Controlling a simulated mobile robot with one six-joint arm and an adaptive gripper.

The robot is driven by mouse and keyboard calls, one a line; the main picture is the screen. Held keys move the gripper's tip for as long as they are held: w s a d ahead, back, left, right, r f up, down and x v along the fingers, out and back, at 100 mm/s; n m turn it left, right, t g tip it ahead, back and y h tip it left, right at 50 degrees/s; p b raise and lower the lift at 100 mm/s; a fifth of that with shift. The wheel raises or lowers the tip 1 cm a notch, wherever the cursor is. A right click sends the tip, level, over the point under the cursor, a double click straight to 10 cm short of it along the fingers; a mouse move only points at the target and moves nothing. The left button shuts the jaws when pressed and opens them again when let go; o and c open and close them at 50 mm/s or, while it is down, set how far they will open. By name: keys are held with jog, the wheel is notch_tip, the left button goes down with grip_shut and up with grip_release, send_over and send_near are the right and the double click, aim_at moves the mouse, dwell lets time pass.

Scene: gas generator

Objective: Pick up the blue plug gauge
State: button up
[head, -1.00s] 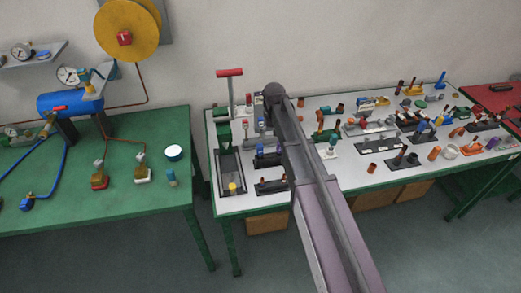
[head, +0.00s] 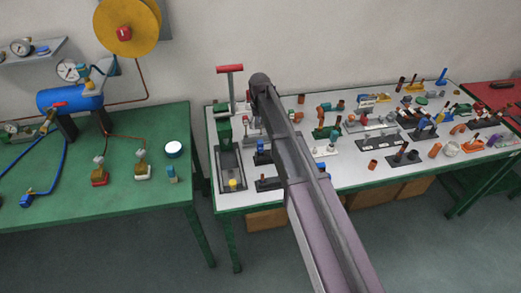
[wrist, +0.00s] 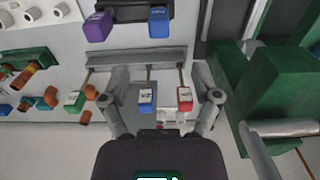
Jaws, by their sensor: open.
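In the wrist view, a blue plug gauge (wrist: 146,98) with a white label hangs off or leans from a grey rack (wrist: 135,58) by a thin stem. A red gauge (wrist: 184,99) is just right of it, and a green gauge (wrist: 74,101) is further left. My gripper (wrist: 160,92) is open, with one finger left of the blue gauge and the other right of the red one. Both gauges appear between the fingers, and I cannot tell the depth gap. In the head view my arm hides the gripper and most of this rack.
A large green machine body (wrist: 280,85) stands close on the right. Orange and green parts lie left. In the head view the white table (head: 350,178) is crowded.

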aim_at(260, 147)
jog(key=shift+f+b, duration=3.45)
jog(key=shift+f, duration=0.35)
jog(key=shift+d+f+b, duration=0.1)
jog(key=shift+f+b, duration=2.5)
jog(key=shift+c, duration=0.2)
jog(key=c, duration=1)
